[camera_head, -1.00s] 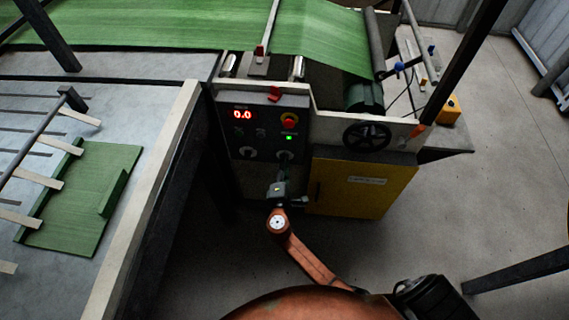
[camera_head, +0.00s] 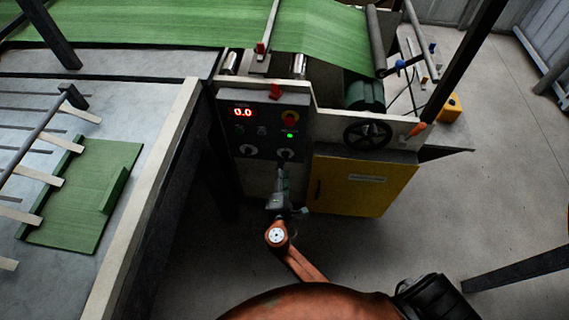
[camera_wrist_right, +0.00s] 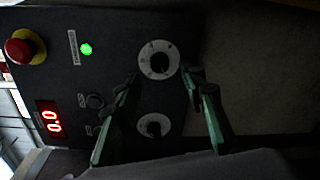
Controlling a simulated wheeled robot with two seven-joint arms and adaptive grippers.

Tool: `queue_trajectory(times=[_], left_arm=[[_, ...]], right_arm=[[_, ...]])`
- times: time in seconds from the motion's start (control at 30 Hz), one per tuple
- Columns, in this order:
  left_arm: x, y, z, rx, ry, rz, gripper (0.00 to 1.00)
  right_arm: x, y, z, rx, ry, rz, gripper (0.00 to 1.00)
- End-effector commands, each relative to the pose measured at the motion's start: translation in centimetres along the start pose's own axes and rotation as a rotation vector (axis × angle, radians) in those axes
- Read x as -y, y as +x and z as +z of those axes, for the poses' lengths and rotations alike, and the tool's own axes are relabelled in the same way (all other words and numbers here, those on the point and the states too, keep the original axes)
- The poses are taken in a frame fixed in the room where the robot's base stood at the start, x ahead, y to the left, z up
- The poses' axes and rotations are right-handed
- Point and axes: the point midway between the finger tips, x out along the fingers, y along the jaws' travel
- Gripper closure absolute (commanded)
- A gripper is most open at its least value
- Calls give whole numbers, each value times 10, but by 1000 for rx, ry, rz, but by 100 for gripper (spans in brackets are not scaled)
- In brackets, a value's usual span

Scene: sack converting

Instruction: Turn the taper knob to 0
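The control panel (camera_head: 262,130) carries two white-ringed knobs: a left one (camera_head: 248,151) and a right one (camera_head: 285,155). I cannot read which is labelled taper. In the right wrist view the panel appears turned sideways; the right knob shows at the top (camera_wrist_right: 158,60) and the left knob below it (camera_wrist_right: 154,126). My right gripper (camera_head: 281,170) is just below and in front of the right knob. Its green fingers (camera_wrist_right: 163,80) are spread, with the right knob seen between and beyond their tips, apparently not gripped. My left gripper is not in view.
The red display (camera_head: 243,113) reads 0.0. A red emergency button (camera_head: 290,118) and a lit green lamp (camera_head: 290,135) sit above the right knob. A yellow cabinet (camera_head: 363,185) and a black handwheel (camera_head: 367,135) stand to the right. A conveyor table edge (camera_head: 150,190) is on the left.

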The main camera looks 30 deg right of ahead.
Motion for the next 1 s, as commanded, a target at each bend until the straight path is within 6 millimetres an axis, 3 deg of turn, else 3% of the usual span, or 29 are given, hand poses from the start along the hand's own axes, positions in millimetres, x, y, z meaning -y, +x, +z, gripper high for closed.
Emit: queue_trajectory(times=[0.2,0.4,1.0], left_arm=[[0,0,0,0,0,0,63],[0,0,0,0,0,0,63],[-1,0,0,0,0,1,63]], right_arm=[[1,-44,0,1,1,-2,62],[1,-66,0,0,0,-2,62],[0,-70,0,1,0,0,62]])
